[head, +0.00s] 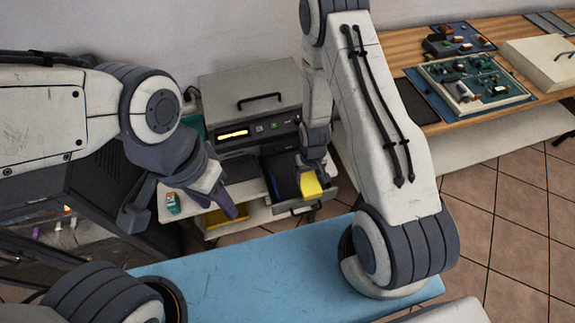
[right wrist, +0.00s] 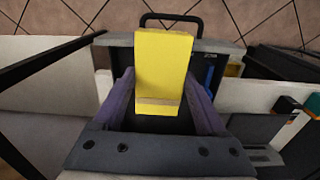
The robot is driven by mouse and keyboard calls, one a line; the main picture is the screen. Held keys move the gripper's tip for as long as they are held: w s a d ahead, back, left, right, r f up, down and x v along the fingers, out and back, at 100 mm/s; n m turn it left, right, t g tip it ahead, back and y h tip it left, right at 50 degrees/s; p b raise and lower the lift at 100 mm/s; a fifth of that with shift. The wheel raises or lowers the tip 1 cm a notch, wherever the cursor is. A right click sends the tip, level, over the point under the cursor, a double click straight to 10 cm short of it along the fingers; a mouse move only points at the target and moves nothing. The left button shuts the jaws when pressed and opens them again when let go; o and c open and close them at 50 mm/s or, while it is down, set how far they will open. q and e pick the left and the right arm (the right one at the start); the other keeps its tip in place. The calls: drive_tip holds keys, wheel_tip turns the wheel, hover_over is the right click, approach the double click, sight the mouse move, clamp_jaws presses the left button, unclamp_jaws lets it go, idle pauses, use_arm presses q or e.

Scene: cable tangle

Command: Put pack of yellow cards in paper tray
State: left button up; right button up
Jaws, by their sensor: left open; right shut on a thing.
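The pack of yellow cards (head: 311,184) is held in my right gripper (head: 309,166), over the open drawer-like paper tray (head: 338,188) at the front of the grey printer (head: 250,95). In the right wrist view, the yellow pack (right wrist: 162,70) sits between the two purple-grey fingers of my right gripper (right wrist: 162,92). The tray's grey front edge (right wrist: 213,46) and black handle show behind it. The pack hides part of the tray's inside, and its height above the floor of the tray is unclear.
A blue strip (head: 272,178) lies in the tray. A teal-and-orange item (head: 173,203) lies on the white stand, with a yellow bin (head: 222,219) below. A blue surface (head: 265,265) is in front. A wooden bench (head: 470,60) with circuit boards stands right.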

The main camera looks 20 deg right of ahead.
drive_tip(key=w+b, duration=0.2)
drive_tip(key=b, duration=0.1)
drive_tip(key=w+f+b, duration=0.1)
drive_tip(key=w+b, duration=0.2)
drive_tip(key=b, duration=0.1)
drive_tip(key=shift+w+d, duration=0.1)
drive_tip(key=shift+w, duration=0.25)
drive_tip(key=f+b, duration=0.3)
drive_tip(key=b, duration=0.2)
drive_tip(key=f+b, duration=0.2)
drive_tip(key=shift+w+f, duration=0.35)
use_arm(q)
wheel_tip(320, 180, down, 17)
drive_tip(key=shift+r, duration=0.2)
drive_tip(key=shift+f+b, duration=0.35)
drive_tip(key=shift+b, duration=0.25)
use_arm(e)
drive_tip(key=shift+f, duration=0.65)
drive_tip(key=o, duration=1.6)
drive_tip(key=shift+c, duration=0.2)
drive_tip(key=shift+r, duration=0.1)
use_arm(q)
drive_tip(key=shift+r+p, duration=0.6)
use_arm(e)
wheel_tip(320, 180, up, 10)
drive_tip(key=shift+r, duration=0.25)
